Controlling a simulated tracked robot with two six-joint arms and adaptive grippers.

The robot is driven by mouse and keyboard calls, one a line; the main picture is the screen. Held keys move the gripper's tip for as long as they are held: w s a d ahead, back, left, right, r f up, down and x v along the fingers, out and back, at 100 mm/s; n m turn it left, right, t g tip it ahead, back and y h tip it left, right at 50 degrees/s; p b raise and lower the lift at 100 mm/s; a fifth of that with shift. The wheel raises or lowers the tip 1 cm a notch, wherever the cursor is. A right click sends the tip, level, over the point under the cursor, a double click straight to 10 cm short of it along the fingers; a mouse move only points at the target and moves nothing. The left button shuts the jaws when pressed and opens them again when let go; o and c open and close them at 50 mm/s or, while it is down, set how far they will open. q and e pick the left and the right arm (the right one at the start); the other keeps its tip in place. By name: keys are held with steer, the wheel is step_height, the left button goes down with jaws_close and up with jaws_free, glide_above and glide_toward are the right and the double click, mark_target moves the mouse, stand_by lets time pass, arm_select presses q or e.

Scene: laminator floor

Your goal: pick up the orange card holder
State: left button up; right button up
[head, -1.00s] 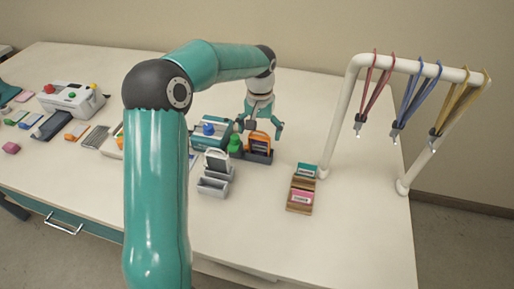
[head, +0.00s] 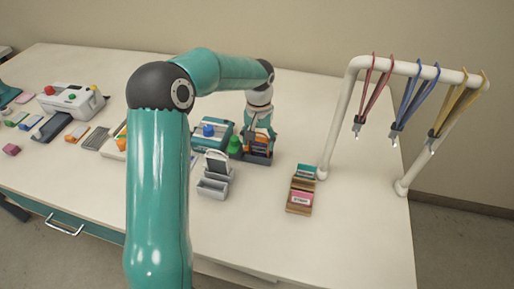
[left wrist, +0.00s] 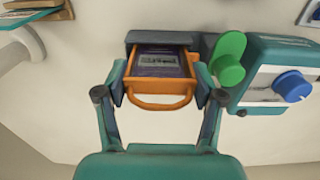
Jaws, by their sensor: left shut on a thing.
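The orange card holder (left wrist: 161,101) stands in a dark grey stand (left wrist: 137,38). It has an orange frame, a looped handle and a dark card with a pale label. In the head view the holder (head: 260,147) is partly covered by my left gripper (head: 261,136). In the left wrist view my left gripper (left wrist: 158,98) has one finger on each side of the holder, shut on it. The holder is still at the stand; whether it is lifted at all I cannot tell. My right gripper is not in view.
A green object (left wrist: 229,60) and a teal device with a blue knob (left wrist: 290,85) stand close beside the holder. A grey stand with a card holder (head: 215,185) is in front. A white rack with lanyards (head: 340,120) and a wooden card box (head: 300,200) are to the right.

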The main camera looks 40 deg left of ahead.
arm_select(q)
steer(key=shift+r, duration=0.1)
step_height(320, 180, up, 20)
steer(key=p, duration=0.1)
stand_by(0.5)
stand_by(0.9)
